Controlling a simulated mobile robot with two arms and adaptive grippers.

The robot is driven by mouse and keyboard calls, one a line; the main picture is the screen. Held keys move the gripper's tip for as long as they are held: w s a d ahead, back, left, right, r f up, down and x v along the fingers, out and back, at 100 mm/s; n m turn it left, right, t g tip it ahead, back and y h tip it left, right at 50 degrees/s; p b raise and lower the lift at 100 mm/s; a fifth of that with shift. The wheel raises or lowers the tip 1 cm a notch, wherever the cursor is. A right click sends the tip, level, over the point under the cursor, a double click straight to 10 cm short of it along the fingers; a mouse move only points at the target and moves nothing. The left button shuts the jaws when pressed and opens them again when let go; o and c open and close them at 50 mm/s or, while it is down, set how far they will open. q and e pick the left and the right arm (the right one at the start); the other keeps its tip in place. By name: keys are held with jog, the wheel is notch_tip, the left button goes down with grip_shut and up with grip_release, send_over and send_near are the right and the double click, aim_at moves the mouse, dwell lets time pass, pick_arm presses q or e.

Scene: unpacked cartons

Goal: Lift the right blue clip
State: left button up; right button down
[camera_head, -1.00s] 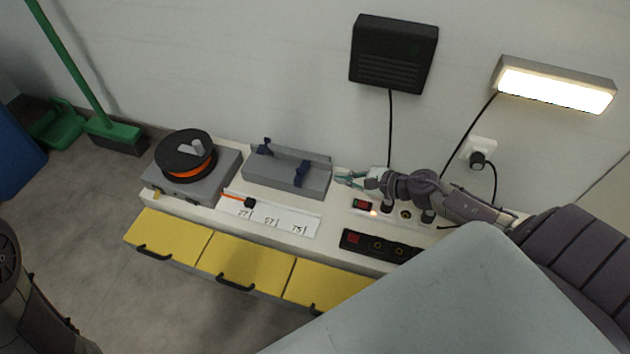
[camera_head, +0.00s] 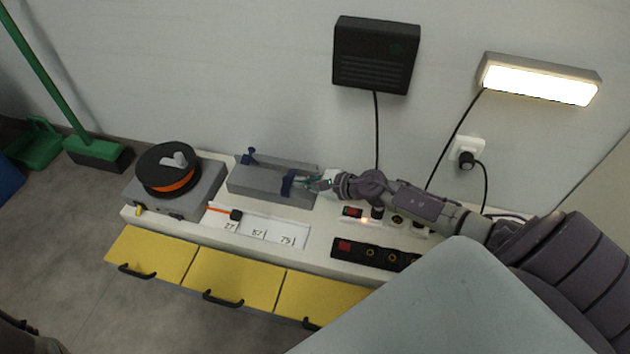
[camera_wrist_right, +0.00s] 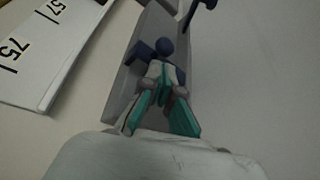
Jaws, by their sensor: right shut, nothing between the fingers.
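The right blue clip (camera_head: 288,182) sits at the right end of a grey block-shaped holder (camera_head: 255,183); in the right wrist view it is a dark blue shape (camera_wrist_right: 141,52) just beyond my fingertips. The left blue clip (camera_head: 248,156) is at the holder's back left, and it also shows in the right wrist view (camera_wrist_right: 207,4). My right gripper (camera_head: 303,183) is at the right clip, with teal pads (camera_wrist_right: 164,82). It is shut with nothing between its fingers. I cannot tell whether it touches the clip. My left gripper is out of view.
A black and orange spool (camera_head: 166,170) stands left of the holder. A white strip with numbers (camera_head: 258,229) lies in front. Black switch panels (camera_head: 372,253) are at the right. Yellow drawers (camera_head: 235,282) are below the bench front, and the wall is behind.

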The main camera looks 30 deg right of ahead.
jog(key=shift+w+a+f, duration=0.15)
jog(key=shift+w+a, duration=0.05)
jog(key=shift+w, duration=0.1)
dwell(0.4)
